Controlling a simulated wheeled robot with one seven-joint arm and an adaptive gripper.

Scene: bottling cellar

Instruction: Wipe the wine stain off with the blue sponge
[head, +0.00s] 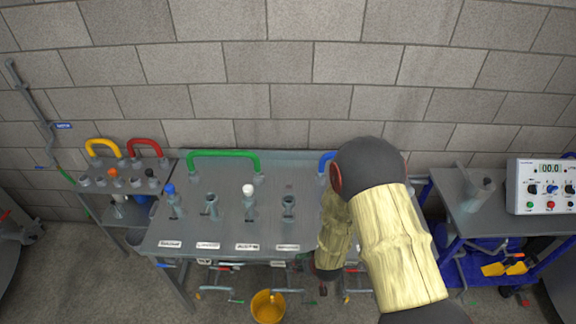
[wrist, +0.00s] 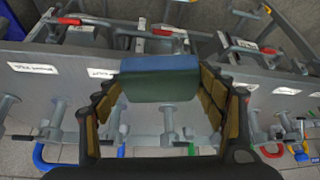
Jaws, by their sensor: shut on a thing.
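My gripper (wrist: 160,88) is shut on a block-shaped sponge (wrist: 158,66) in the wrist view. The sponge has a blue upper part and a dark green part, and it sits between the two sets of finger pads. It is over or near the grey bench (wrist: 125,118); I cannot tell whether it touches the top. In the head view my arm covers the right part of the bench (head: 225,228) and hides the gripper and sponge. I cannot make out a wine stain in either view.
Grey valve fittings, one blue-capped (head: 169,189) and one white-capped (head: 248,190), stand on the bench. A green handle (head: 224,154) rises at its back and labels line its front. A yellow bucket (head: 267,307) is on the floor. A control box (head: 541,187) stands at right.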

